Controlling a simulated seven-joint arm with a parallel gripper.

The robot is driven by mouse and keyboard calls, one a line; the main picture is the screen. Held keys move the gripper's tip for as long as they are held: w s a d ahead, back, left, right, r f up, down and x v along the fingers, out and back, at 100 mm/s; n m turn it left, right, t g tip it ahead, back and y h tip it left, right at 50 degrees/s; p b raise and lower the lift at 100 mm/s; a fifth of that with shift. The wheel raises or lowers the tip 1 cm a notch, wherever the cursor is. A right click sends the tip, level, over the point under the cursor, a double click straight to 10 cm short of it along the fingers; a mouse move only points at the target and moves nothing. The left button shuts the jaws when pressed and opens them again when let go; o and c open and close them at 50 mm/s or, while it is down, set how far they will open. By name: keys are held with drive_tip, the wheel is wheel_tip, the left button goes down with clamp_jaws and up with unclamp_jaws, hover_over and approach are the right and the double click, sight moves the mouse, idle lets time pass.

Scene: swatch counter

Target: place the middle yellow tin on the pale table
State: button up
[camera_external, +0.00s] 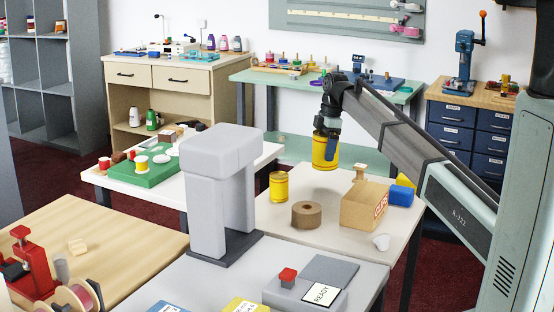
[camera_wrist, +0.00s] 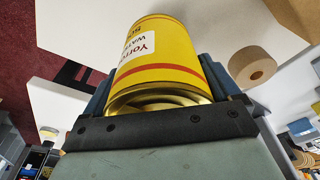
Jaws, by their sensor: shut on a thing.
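My gripper (camera_external: 328,118) is shut on a yellow tin (camera_external: 325,152), held upright over the back of the pale table (camera_external: 270,237). In the wrist view the tin (camera_wrist: 160,50) fills the middle, between the two dark fingers, with a red band and a white label showing. A gap between the tin's base and the table is hard to judge. A second yellow tin (camera_external: 279,187) stands on the pale table, left of and nearer than the held one. A third yellow tin cannot be made out clearly.
Bare tabletop shows between the tins and in front of the tape roll.

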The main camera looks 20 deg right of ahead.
wheel_tip(320, 180, up, 20)
drive_tip(key=s+a, duration=0.2)
drive_tip(key=a, duration=1.3)
drive_tip(key=s+a, duration=0.2)
drive_tip(key=a, duration=1.4)
drive_tip(key=s+a, duration=0.8)
drive_tip(key=a, duration=0.5)
drive_tip(key=s+a, duration=0.8)
drive_tip(key=a, duration=0.4)
drive_tip(key=s+a, duration=0.9)
drive_tip(key=a, duration=0.4)
drive_tip(key=shift+a+f, duration=0.2)
drive_tip(key=shift+f, duration=13.9)
drive_tip(key=shift+f, duration=0.1)
drive_tip(key=o, duration=1.2)
